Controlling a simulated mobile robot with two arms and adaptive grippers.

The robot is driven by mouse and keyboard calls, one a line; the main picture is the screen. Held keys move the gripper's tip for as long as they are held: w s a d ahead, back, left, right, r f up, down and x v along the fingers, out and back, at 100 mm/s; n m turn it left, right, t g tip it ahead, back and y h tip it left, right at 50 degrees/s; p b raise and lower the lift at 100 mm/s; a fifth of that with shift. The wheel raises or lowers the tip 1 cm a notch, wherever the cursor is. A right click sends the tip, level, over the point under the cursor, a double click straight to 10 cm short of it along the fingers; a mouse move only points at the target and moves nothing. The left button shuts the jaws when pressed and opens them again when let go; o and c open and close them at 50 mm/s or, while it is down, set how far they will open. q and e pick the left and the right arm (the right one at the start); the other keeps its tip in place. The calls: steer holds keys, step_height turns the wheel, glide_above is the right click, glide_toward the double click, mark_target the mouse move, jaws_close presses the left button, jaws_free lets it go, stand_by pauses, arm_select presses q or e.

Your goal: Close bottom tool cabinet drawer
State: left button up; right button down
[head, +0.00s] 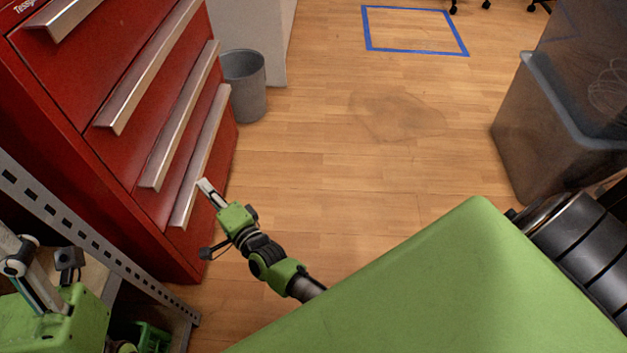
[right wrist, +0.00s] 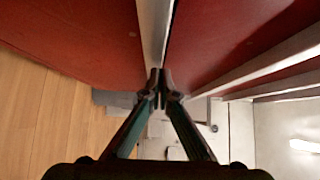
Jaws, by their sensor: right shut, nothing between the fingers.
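The red tool cabinet (head: 70,115) stands at the left in the head view, with several silver drawer handles. The bottom drawer's handle (head: 207,150) is the lowest one, and that drawer looks about flush with the cabinet front. My right gripper (head: 204,187) is shut and empty, its tips at the lower part of that handle. In the right wrist view its fingertips (right wrist: 160,76) are together at a silver handle strip (right wrist: 154,32) against red panels; I cannot tell if they touch. My left gripper (head: 22,262) is partly in view at the lower left, its jaw opening unclear.
A grey perforated metal rail (head: 75,230) runs beside the cabinet at the lower left. A grey bin (head: 246,86) stands behind the cabinet. A grey plastic container (head: 545,130) is at the right. The wooden floor between is clear, with a blue taped outline (head: 415,52) farther back.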

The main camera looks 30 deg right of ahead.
steer(key=shift+w+a, duration=0.15)
steer(key=shift+a, duration=0.05)
steer(key=shift+a+r, duration=0.1)
steer(key=shift+w, duration=0.1)
